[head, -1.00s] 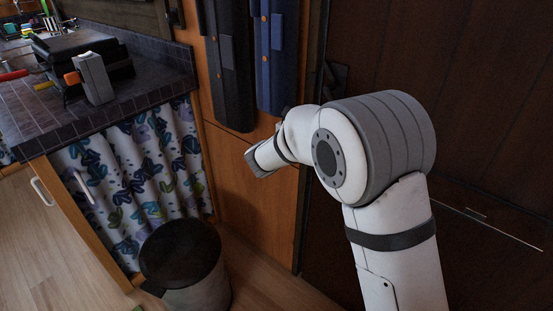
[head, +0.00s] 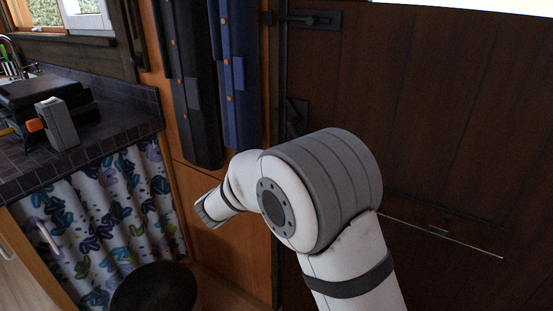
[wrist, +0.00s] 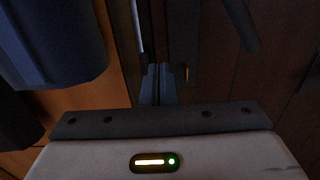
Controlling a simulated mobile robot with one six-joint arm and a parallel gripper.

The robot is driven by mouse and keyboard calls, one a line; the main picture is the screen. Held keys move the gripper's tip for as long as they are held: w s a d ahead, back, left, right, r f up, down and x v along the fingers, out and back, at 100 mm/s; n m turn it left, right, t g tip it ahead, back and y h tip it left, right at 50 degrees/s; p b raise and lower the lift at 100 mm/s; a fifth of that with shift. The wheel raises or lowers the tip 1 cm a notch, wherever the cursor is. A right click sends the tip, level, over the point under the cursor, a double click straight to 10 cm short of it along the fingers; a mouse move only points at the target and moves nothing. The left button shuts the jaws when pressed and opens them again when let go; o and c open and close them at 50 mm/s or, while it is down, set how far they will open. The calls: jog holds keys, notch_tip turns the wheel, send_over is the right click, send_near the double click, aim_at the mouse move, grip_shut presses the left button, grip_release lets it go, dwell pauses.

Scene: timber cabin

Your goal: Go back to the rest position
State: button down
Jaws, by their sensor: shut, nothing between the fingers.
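My gripper shows in the wrist view (wrist: 158,85), its two dark fingers together with nothing between them. In the head view my white arm is folded, its wrist end pointing left and down in front of the wooden panel; the fingers cannot be made out there. No object is held.
A dark wooden door (head: 430,110) with black latches stands behind my arm. Black (head: 190,90) and blue (head: 238,80) hanging items are on the panel close by. A tiled counter (head: 110,135) with a floral curtain (head: 105,215) is at left. A dark-lidded bin (head: 155,290) stands on the floor.

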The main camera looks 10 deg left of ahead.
jog(key=v, duration=0.7)
jog(key=s+d+r+m+g+h+p, duration=0.1)
jog(key=s+d+r+m+g+p, duration=0.25)
jog(key=d, duration=0.65)
jog(key=s+d+r+m+g+p, duration=0.1)
jog(key=s+d+m+g+p, duration=0.15)
jog(key=d+m+g, duration=0.4)
jog(key=s+d+r+m+g+h+p, duration=0.1)
jog(key=s+d+r+m+g+p, duration=0.3)
jog(key=d, duration=0.8)
jog(key=s+d+r+m+y+p, duration=0.1)
jog(key=s+d+m+y+p, duration=0.1)
jog(key=s+m, duration=0.4)
jog(key=s+d+r+m+y+p, duration=0.2)
jog(key=s+m+y, duration=0.4)
jog(key=m, duration=0.5)
jog(key=shift+s+d+m+y+p, duration=0.3)
jog(key=shift+s+d+y+p, duration=0.25)
jog(key=shift+p, duration=0.85)
jog(key=shift+w, duration=0.1)
jog(key=shift+r, duration=0.45)
